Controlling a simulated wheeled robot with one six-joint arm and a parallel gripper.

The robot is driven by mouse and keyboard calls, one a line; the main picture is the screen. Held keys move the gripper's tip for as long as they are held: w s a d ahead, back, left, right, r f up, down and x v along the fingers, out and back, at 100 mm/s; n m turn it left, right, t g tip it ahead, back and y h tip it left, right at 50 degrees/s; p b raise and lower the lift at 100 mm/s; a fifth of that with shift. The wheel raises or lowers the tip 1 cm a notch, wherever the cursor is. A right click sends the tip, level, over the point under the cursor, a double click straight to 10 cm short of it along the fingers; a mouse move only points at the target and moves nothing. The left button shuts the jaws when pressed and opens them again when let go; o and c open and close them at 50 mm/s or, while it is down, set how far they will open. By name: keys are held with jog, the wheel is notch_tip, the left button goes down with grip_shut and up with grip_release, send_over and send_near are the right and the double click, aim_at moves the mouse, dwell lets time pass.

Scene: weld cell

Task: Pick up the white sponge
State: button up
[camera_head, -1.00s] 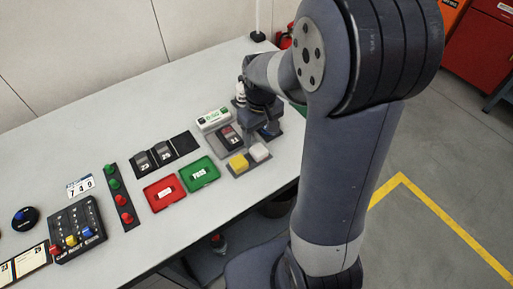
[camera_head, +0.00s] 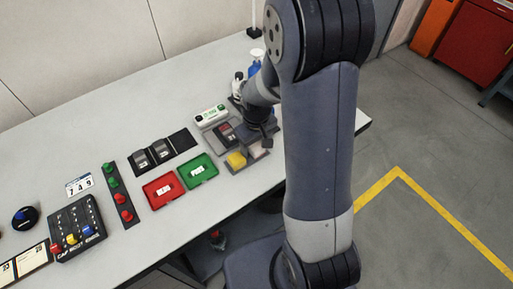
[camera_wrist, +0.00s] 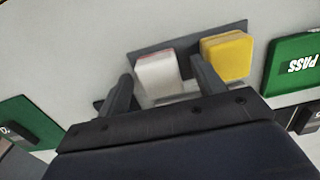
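The white sponge (camera_head: 259,149) sits beside the yellow sponge (camera_head: 236,160) on a dark grey holder near the table's front edge. My gripper (camera_head: 262,137) is right at the white sponge and hides part of it in the head view. In the wrist view, my gripper (camera_wrist: 161,70) is open, with one finger to each side of the white sponge (camera_wrist: 157,78). The right finger lies toward the gap between the white sponge and the yellow sponge (camera_wrist: 228,55). I cannot tell whether either finger touches the white sponge.
A green PASS tray (camera_head: 212,176) and a red tray (camera_head: 151,200) lie to the left of the holder. A white-and-green device (camera_head: 211,116) stands behind it. Button panels are farther left. The table's front edge is close by.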

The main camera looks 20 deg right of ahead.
aim_at(257, 146)
jog(key=c, duration=1.1)
notch_tip(257, 146, up, 10)
jog(key=shift+r, duration=0.1)
